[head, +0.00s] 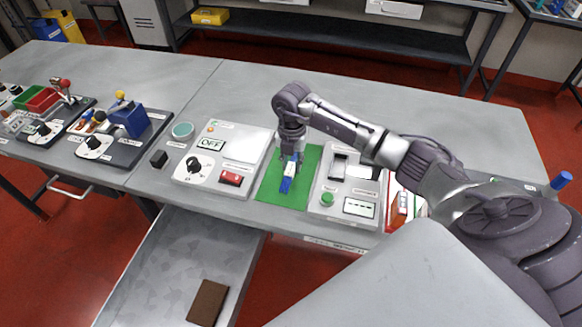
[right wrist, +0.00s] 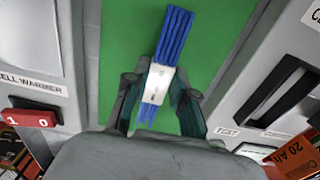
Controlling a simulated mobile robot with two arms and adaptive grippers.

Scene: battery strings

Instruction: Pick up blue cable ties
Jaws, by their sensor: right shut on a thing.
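The blue cable ties (head: 287,184) are a bundle of blue strips with a white band around the middle, over the green mat (head: 270,190). They also show in the right wrist view (right wrist: 174,38), where the white band lies between the fingers. My right gripper (head: 291,160) comes down onto the bundle from above and is shut on it. In the right wrist view the gripper (right wrist: 157,86) has a finger on each side of the band. I cannot tell whether the bundle touches the mat. My left gripper is not in view.
The cell warmer box (head: 250,145) with OFF display stands left of the mat, and a tester box (head: 325,209) with a green button stands right. Farther left are devices with a blue block (head: 128,120). An open drawer (head: 165,275) holds a brown pad (head: 207,302). The table behind is clear.

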